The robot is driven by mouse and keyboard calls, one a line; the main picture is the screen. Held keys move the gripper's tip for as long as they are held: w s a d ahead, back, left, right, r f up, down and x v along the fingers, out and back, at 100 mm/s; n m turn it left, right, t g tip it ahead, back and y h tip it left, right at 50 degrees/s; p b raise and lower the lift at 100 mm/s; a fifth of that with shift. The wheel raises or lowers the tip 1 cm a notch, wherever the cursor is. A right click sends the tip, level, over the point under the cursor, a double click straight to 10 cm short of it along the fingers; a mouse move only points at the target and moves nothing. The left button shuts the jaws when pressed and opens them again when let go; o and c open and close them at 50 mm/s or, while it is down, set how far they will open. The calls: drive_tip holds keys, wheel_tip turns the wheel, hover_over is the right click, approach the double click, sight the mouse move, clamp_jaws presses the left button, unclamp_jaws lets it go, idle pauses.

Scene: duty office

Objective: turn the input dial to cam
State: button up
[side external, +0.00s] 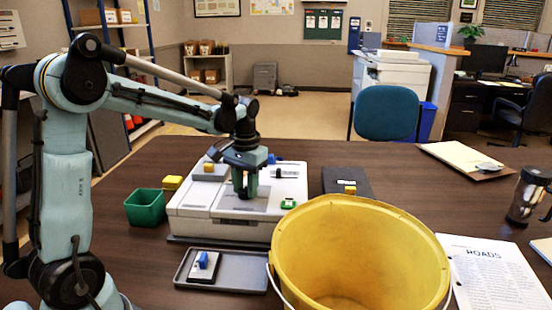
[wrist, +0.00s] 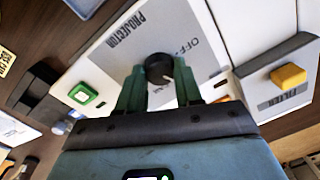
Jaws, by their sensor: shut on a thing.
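The projector (side external: 188,215) is a pale, boxy unit on the dark table. Its grey top panel (wrist: 125,45) reads "PROJECTOR" in the wrist view. The input dial (wrist: 158,66) is a round black knob with a small light mark. "OFF" is printed beside it; I cannot read a "CAM" label. My gripper (wrist: 160,78) has its green fingers on either side of the dial, shut on it. In the side view my gripper (side external: 245,190) points down onto the projector's top and hides the dial.
A large yellow bucket (side external: 360,250) stands close in front of the projector. A green bin (side external: 145,210) and a grey tray (side external: 240,283) are nearby. The projector carries a green button (wrist: 83,95) and a yellow-knobbed filter block (wrist: 288,76).

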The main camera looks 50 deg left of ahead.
sight(245, 192)
drive_tip(key=m, duration=0.5)
drive_tip(key=shift+m, duration=0.4)
drive_tip(key=m, duration=0.5)
drive_tip(key=shift+s+t, duration=0.1)
drive_tip(key=shift+t, duration=0.2)
drive_tip(key=shift+m, duration=0.3)
drive_tip(key=o, duration=1)
drive_tip(key=shift+o, duration=0.2)
wheel_tip(245, 192, up, 12)
drive_tip(key=shift+s+d, duration=0.2)
drive_tip(key=shift+d, duration=0.1)
